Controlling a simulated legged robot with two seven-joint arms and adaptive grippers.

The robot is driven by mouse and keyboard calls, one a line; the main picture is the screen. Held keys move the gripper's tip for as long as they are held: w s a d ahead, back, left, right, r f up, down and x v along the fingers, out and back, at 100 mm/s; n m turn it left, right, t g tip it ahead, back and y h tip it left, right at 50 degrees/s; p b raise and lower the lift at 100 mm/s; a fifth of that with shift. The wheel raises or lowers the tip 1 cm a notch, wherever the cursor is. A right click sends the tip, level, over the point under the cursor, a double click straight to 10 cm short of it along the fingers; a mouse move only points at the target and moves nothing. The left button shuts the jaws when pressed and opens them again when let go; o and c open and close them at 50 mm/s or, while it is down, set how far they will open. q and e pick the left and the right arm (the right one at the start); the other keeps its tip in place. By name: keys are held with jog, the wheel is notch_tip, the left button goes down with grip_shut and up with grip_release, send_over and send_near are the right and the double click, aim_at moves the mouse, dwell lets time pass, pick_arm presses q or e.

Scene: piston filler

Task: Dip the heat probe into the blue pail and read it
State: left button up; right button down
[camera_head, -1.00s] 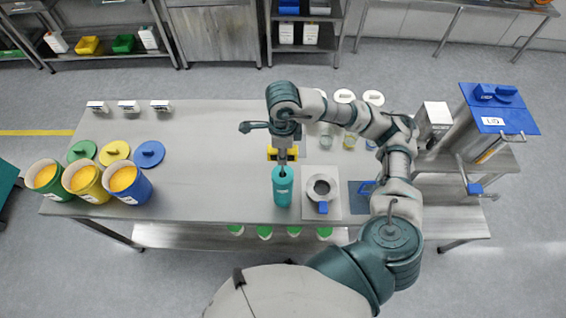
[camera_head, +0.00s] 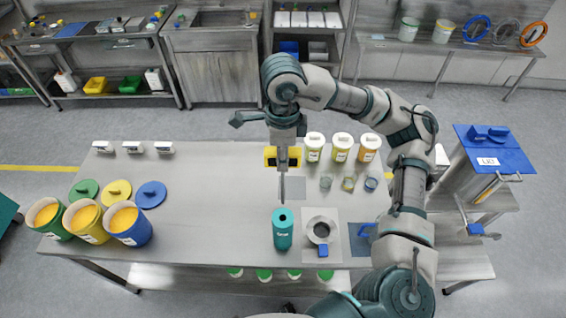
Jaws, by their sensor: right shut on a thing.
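My right gripper (camera_head: 284,143) is shut on the yellow heat probe (camera_head: 270,157), which is upright with its thin grey stem pointing down. The stem shows clear of the teal cylindrical holder (camera_head: 283,235), just above it in the picture. The blue pail (camera_head: 138,232) stands at the table's front left, open and filled with something orange-yellow. My right gripper is well to the right of the pail. The probe's readout cannot be read at this size. My left gripper is out of view.
A yellow pail (camera_head: 88,224) and a green pail (camera_head: 47,219) stand left of the blue one. Their lids, including a blue lid (camera_head: 151,194), lie behind. Several lidded jars and small glasses stand right of the probe. The table's middle (camera_head: 215,200) is clear.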

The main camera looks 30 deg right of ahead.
notch_tip(320, 180, up, 3)
jog(key=shift+r+p, duration=0.1)
jog(key=shift+p, duration=1.1)
notch_tip(320, 180, up, 17)
dwell(0.3)
